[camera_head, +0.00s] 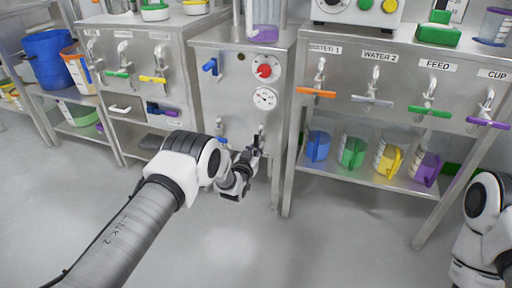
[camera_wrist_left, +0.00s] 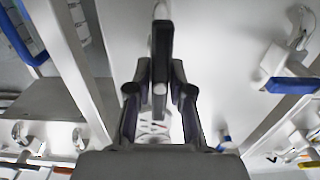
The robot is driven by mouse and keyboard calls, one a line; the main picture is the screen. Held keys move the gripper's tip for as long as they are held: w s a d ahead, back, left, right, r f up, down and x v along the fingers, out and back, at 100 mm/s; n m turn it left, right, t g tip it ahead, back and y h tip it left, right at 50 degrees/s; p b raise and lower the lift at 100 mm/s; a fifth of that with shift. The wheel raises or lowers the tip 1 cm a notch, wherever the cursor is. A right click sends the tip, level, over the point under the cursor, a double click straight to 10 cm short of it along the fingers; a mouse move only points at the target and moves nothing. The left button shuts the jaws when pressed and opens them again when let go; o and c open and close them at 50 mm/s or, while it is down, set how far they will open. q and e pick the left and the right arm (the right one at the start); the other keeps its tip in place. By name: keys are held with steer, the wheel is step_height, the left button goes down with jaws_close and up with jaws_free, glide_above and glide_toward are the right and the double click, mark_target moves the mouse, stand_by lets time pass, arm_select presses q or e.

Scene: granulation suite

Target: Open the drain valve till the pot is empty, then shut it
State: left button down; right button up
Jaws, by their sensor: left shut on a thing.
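The middle steel cabinet (camera_head: 228,100) carries a red knob (camera_head: 264,71), a round gauge (camera_head: 265,98) and a blue lever (camera_head: 210,66). My left gripper (camera_head: 248,160) is low at the front of this cabinet. In the left wrist view, my left gripper (camera_wrist_left: 158,90) is shut on a dark upright handle (camera_wrist_left: 161,42), which looks like the drain valve's handle. The valve body is mostly hidden behind the fingers. A clear vessel with purple at its base (camera_head: 265,33) stands on top of the cabinet. The pot's level cannot be told. My right gripper is out of view.
The right bench has labelled taps with orange (camera_head: 316,93), grey, green and purple levers. Coloured jugs stand on its lower shelf, among them a blue jug (camera_head: 318,145). A left bench (camera_head: 135,45) has more taps. A blue bucket (camera_head: 46,60) is far left. The floor in front is clear.

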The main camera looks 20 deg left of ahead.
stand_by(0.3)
arm_select(q)
steer(key=c, duration=1)
jaws_free()
steer(key=shift+c, duration=0.2)
steer(key=s, duration=1.2)
steer(key=shift+a, duration=0.2)
